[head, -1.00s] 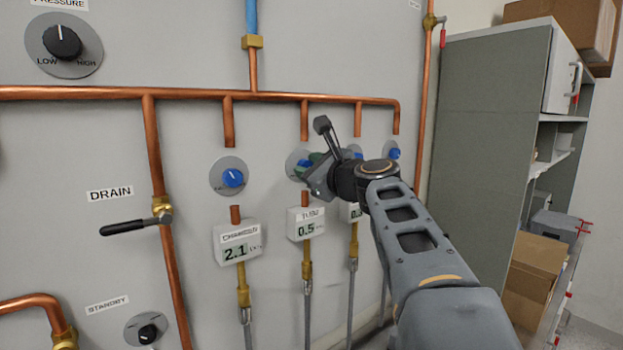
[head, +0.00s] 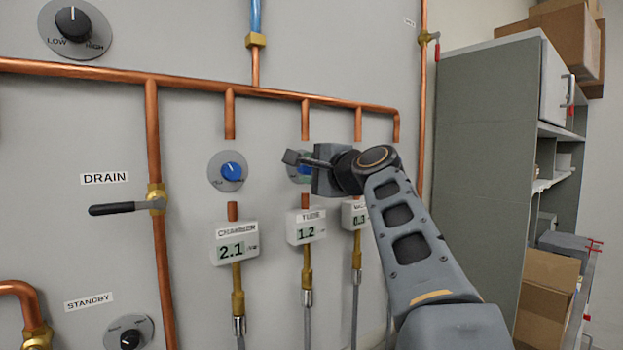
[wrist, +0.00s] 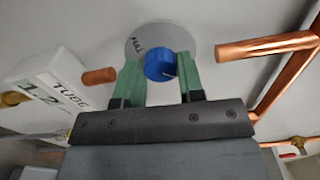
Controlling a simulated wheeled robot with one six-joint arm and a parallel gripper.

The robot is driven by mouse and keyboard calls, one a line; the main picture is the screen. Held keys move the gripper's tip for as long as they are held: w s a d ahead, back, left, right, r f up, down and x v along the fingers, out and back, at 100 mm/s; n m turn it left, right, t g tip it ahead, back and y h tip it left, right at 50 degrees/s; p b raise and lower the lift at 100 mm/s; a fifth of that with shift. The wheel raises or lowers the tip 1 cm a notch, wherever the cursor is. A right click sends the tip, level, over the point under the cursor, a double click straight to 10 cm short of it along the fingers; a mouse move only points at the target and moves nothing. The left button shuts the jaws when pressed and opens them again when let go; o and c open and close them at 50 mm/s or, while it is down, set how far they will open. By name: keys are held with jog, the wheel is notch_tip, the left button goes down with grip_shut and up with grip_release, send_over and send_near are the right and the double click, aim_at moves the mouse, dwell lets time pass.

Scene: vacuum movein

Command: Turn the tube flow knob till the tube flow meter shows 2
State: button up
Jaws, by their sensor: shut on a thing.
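The tube flow knob is blue on a round grey plate. It shows in the wrist view (wrist: 160,66) between the green fingers of my gripper (wrist: 160,76), which are shut on it. In the head view my gripper (head: 306,160) covers most of the knob and its plate. The tube flow meter (head: 306,226) is a white box labelled TUBE below the knob, and it reads 1.2. It also shows tilted at the left of the wrist view (wrist: 58,88).
The chamber knob (head: 232,171) and its meter (head: 237,242), reading 2.1, are to the left. Another meter (head: 354,213) is close on the right, partly behind my arm. Copper pipes (head: 270,97) run above. A drain lever (head: 125,208) sticks out at left.

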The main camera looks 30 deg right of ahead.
jog(key=shift+f+n+b, duration=0.1)
jog(key=shift+n+b, duration=0.65)
jog(key=shift+n, duration=1.05)
jog(key=o, duration=0.9)
jog(key=s+d+b, duration=0.1)
jog(key=s, duration=0.3)
jog(key=s+b, duration=0.1)
jog(key=s, duration=0.4)
jog(key=s+d+b, duration=0.1)
jog(key=s, duration=0.3)
jog(key=shift+s+d, duration=0.25)
jog(key=shift+d, duration=0.05)
